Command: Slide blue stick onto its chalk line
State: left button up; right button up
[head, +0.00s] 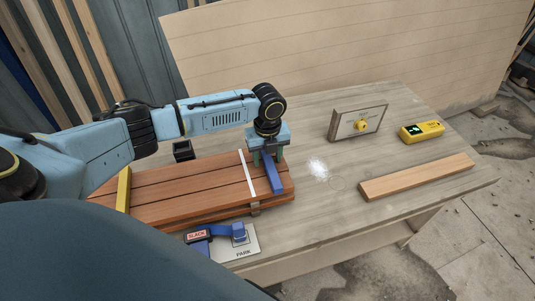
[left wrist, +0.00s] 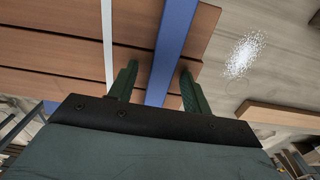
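The blue stick (head: 272,178) lies across the reddish-brown boards (head: 190,187) near their right end. The white chalk line (head: 247,172) crosses the boards to the left of the stick, with a strip of bare wood between them. My left gripper (head: 267,157) is low over the far part of the stick. In the left wrist view its fingers (left wrist: 157,76) stand open on either side of the stick (left wrist: 174,35), with gaps showing beside it. The chalk line (left wrist: 107,35) is left of the stick there too. My right gripper is not in view.
A blue SLACK/PARK device (head: 222,240) sits at the boards' front edge. A yellow bar (head: 124,190) lies at their left end. White powder (head: 318,169), a framed panel (head: 357,122), a yellow meter (head: 422,131) and a loose wooden plank (head: 416,177) are on the table to the right.

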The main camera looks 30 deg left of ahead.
aim_at(246, 169)
pick_arm(q)
grip_shut()
jog(key=shift+s+a+r+p, duration=0.1)
jog(key=shift+s+a+p, duration=0.6)
jog(key=shift+s+p, duration=0.25)
jog(key=shift+s+a+p, duration=1.45)
jog(key=shift+s+p, duration=0.1)
jog(key=shift+o, duration=0.2)
grip_release()
notch_tip(246, 169, up, 12)
